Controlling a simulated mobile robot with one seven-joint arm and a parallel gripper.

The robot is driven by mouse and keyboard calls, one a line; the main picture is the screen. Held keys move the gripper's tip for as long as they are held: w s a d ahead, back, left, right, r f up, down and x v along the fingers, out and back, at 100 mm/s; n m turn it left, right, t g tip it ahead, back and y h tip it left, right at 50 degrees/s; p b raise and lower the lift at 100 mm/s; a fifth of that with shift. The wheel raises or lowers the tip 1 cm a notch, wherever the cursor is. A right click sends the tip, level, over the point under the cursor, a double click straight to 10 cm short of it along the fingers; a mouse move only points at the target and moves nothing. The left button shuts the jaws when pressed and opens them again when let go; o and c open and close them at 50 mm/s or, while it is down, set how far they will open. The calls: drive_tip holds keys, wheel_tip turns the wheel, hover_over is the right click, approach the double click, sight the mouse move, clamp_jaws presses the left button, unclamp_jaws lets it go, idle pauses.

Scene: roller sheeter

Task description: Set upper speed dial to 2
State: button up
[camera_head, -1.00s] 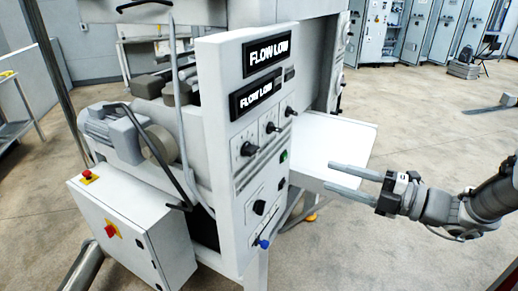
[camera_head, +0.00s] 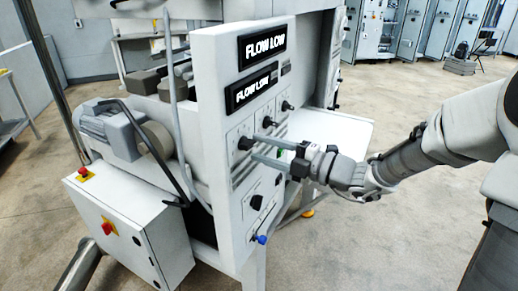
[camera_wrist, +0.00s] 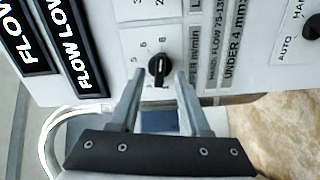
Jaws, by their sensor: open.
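The control panel (camera_head: 234,177) is a light upright plate with two black displays on it. A black dial knob (camera_head: 245,143) sits below the lower display. It shows close up in the wrist view (camera_wrist: 158,67), on a white plate with printed numbers such as 5, 6 and 8 around it. A light mark shows on the knob, but its exact setting is hard to read. My gripper (camera_head: 258,147) is open, pointing at the panel. In the wrist view my gripper's fingers (camera_wrist: 160,78) stand on either side of the knob, with visible gaps. The panel labels appear turned sideways there.
Two more black knobs (camera_head: 266,122) (camera_head: 286,106) sit up and to the right. A lower knob (camera_head: 256,202) and a blue knob (camera_head: 261,239) sit beneath. A white shelf (camera_head: 330,130) juts out behind my gripper.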

drive_tip(key=shift+w+a, duration=0.3)
drive_tip(key=shift+a, duration=0.3)
clamp_jaws()
